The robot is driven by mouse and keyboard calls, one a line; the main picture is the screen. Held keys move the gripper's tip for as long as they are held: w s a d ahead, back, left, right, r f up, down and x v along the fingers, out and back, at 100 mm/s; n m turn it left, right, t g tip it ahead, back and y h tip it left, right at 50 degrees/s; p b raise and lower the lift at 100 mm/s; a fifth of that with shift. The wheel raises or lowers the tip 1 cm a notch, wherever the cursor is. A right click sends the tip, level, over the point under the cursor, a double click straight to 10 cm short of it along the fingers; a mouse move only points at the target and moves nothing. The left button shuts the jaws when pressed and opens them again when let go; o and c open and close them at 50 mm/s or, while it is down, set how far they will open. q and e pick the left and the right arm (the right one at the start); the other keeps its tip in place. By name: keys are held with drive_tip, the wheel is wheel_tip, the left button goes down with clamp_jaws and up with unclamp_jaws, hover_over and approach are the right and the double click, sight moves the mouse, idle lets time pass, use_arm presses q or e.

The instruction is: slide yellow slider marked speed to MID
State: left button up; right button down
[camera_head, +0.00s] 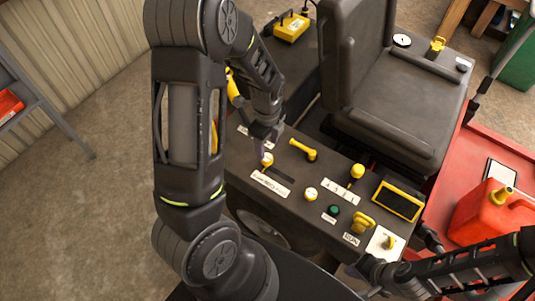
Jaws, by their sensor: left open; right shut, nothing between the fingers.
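A small yellow slider knob (267,160) stands at the left end of a short dark slot on the dark control panel (325,174). A white label (270,184) lies along the slot's near side; its print is too small to read. My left gripper (262,148) is open, pointing down just behind and above the knob. I cannot tell whether its fingers touch the knob. My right gripper (372,274) is shut and empty, low by the panel's front right corner.
The panel also carries a yellow lever (304,149), a yellow ball knob (357,171), a pale round knob (311,194), a green button (334,210) and a yellow-framed display (397,201). A black seat (400,90) stands behind. A red fuel can (490,212) is at right.

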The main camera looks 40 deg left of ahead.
sight(267, 157)
use_arm(q)
wheel_tip(267, 157, down, 7)
drive_tip(key=shift+r, duration=0.1)
drive_tip(key=shift+c, duration=0.4)
clamp_jaws()
idle(0.4)
idle(0.8)
